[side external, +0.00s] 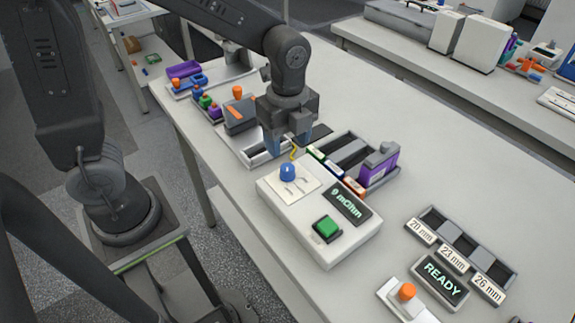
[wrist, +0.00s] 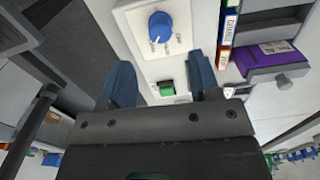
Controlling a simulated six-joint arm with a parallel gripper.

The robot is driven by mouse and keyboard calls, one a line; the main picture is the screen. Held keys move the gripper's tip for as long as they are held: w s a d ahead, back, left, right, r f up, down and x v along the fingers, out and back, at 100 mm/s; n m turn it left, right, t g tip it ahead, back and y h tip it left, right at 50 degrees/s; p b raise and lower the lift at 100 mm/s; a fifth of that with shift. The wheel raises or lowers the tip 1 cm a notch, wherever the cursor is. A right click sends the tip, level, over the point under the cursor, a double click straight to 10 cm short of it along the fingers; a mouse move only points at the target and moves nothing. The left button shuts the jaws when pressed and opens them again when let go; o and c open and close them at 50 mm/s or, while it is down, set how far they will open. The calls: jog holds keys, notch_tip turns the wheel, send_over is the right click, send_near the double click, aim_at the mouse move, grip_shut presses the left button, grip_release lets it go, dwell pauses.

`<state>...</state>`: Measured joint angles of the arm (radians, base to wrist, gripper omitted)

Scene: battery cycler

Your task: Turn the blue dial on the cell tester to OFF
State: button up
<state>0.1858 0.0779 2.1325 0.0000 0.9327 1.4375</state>
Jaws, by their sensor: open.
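The cell tester (side external: 290,208) is a white box on the bench with a dark display (side external: 348,202) reading "0 mOhm" and a green button (side external: 326,228). Its blue dial (side external: 288,172) stands on a pale plate at the tester's far end. In the wrist view the dial (wrist: 160,27) is at the top centre, and its white pointer line points down and slightly left. The printed marks around it are too small to read. My gripper (side external: 295,143) is open and empty, above and behind the dial, apart from it. In the wrist view the green button (wrist: 166,88) shows between the blue fingers.
A dark rack (side external: 345,150) with labelled slots and a purple block (side external: 380,165) stands close right of the tester. A grey tray (side external: 250,150) lies behind it. A "READY" display (side external: 440,280) and sized bins are at front right. Bare bench lies right of the rack.

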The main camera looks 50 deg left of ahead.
aim_at(288, 167)
notch_tip(288, 167, down, 8)
jog(key=shift+r, duration=0.15)
dwell(0.3)
jog(key=c, duration=0.9)
